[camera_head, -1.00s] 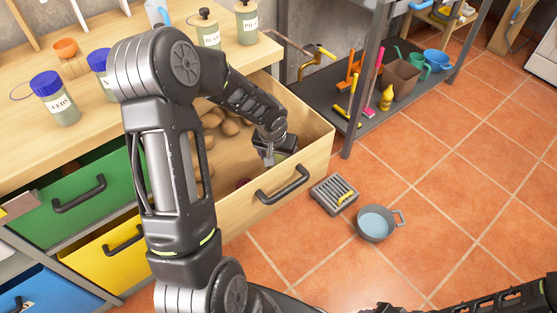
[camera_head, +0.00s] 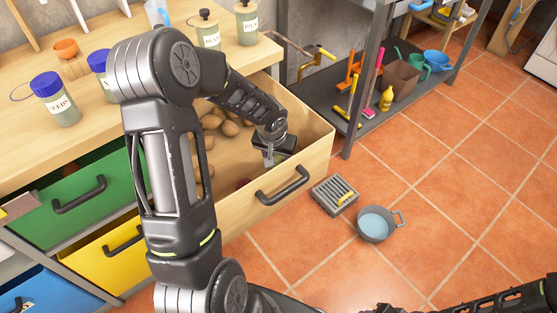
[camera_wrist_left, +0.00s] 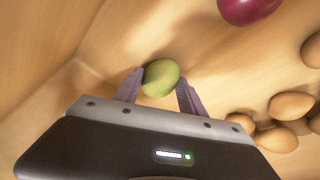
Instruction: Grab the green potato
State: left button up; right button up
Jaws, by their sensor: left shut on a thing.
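The green potato (camera_wrist_left: 160,77) shows in the left wrist view, between the two fingers of my left gripper (camera_wrist_left: 160,92). The fingers are shut on it, inside the open wooden drawer (camera_head: 300,165). In the head view my left gripper (camera_head: 271,158) reaches down into the drawer's right part, and the green potato is hidden there by the gripper. My right gripper cannot be made out in the head view; only part of my right arm shows at the lower right.
Several brown potatoes (camera_wrist_left: 290,105) lie in the drawer, and a red onion (camera_wrist_left: 248,8) lies near the gripper. The drawer's front wall with its black handle (camera_head: 283,186) stands close. A grey pan (camera_head: 376,224) and a grate (camera_head: 335,194) are on the tiled floor.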

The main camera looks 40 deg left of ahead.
aim_at(278, 158)
pick_arm(q)
jog(key=c, duration=0.6)
notch_tip(278, 158, up, 10)
jog(key=shift+r+p, duration=0.1)
jog(key=shift+p, duration=0.75)
